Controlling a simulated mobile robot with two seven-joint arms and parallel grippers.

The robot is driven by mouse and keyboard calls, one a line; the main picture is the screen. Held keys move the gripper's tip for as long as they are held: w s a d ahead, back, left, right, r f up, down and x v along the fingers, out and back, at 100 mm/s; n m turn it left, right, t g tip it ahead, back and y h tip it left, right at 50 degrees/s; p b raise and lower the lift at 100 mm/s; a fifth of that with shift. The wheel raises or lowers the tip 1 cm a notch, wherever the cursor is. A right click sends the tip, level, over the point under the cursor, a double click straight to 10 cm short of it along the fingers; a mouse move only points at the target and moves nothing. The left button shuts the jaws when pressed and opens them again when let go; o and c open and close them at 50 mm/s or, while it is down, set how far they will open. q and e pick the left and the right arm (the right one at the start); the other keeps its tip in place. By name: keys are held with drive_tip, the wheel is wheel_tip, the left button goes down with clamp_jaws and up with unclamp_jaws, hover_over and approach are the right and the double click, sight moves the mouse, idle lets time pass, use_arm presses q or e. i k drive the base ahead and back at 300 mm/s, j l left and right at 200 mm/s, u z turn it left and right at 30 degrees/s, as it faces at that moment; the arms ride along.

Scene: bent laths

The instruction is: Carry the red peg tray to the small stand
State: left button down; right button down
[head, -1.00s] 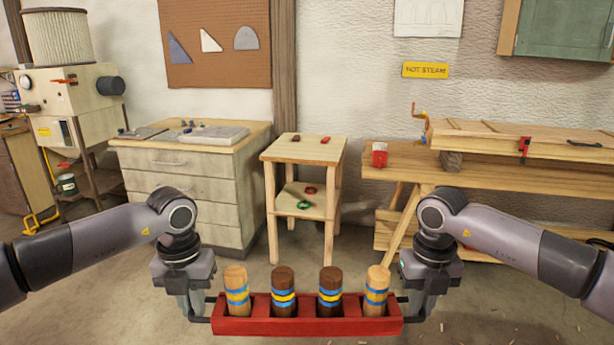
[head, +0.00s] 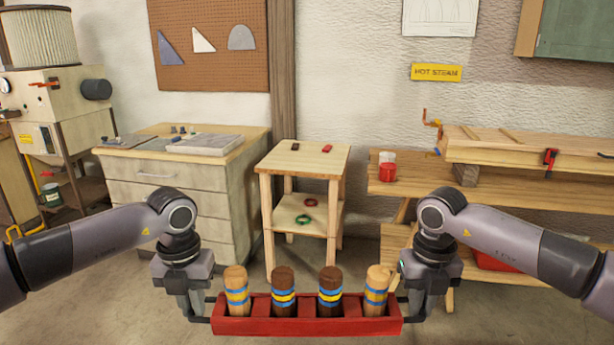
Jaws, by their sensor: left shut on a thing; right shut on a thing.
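The red peg tray (head: 308,327) is at the bottom middle of the head view, held level in the air. Several upright wooden pegs with blue and yellow bands stand in it, the outer ones light and the inner ones dark. My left gripper (head: 207,310) is shut on the tray's left end. My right gripper (head: 405,310) is shut on its right end. The small stand (head: 305,162) is ahead, beyond the tray. Its top holds a small dark item (head: 294,146) and a small red item (head: 327,148) near the back edge; the front of the top is bare.
The stand's lower shelf (head: 290,208) carries a red ring and a green ring. A drawer cabinet (head: 170,182) is close on the left. A workbench (head: 400,188) with a red-and-white cup (head: 387,168) and a long wooden box (head: 520,150) is on the right. Floor before the stand looks clear.

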sight(304, 160)
drive_tip(key=i, duration=2)
drive_tip(key=i+l, duration=0.1)
drive_tip(key=i, duration=1.85)
drive_tip(key=j+u, duration=0.05)
drive_tip(key=j, duration=0.05)
